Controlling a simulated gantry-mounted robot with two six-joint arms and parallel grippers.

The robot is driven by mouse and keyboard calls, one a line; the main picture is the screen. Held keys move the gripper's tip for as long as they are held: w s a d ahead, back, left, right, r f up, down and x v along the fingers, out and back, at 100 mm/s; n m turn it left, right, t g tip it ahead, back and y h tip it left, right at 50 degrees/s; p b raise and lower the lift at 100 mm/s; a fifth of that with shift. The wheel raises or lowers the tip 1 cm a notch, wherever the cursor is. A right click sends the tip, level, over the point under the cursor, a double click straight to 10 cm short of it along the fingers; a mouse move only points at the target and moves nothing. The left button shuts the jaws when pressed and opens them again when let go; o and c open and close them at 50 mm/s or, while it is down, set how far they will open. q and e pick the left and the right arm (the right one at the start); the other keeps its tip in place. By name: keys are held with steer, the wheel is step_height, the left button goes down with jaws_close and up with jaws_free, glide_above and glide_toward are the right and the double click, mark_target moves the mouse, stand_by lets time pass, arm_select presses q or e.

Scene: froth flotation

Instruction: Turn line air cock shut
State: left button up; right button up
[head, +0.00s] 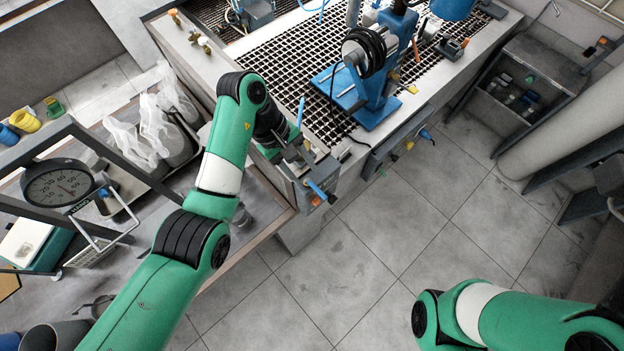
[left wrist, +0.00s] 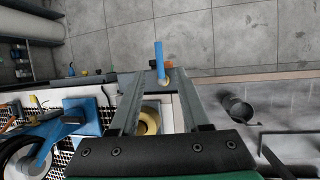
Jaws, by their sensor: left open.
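A cock with a blue lever (head: 320,190) sits at the near corner of the wet bench, with an orange part beside it. I take it for the line air cock. In the left wrist view the blue lever (left wrist: 159,60) points away from the bench edge, between the lines of my two fingers. My left gripper (head: 304,160) is open, right by the cock; it also shows in the left wrist view (left wrist: 158,84). Whether a finger touches the lever, I cannot tell. A yellowish round part (left wrist: 148,122) shows between the fingers. My right gripper is out of view.
A blue flotation machine (head: 372,85) stands on the black grating. A panel with small coloured knobs (head: 408,145) is on the bench front. Tiled floor (head: 400,230) is free.

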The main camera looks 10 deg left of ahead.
arm_select(q)
steer(key=p+v, duration=0.2)
steer(key=v, duration=0.2)
steer(key=shift+r, duration=0.15)
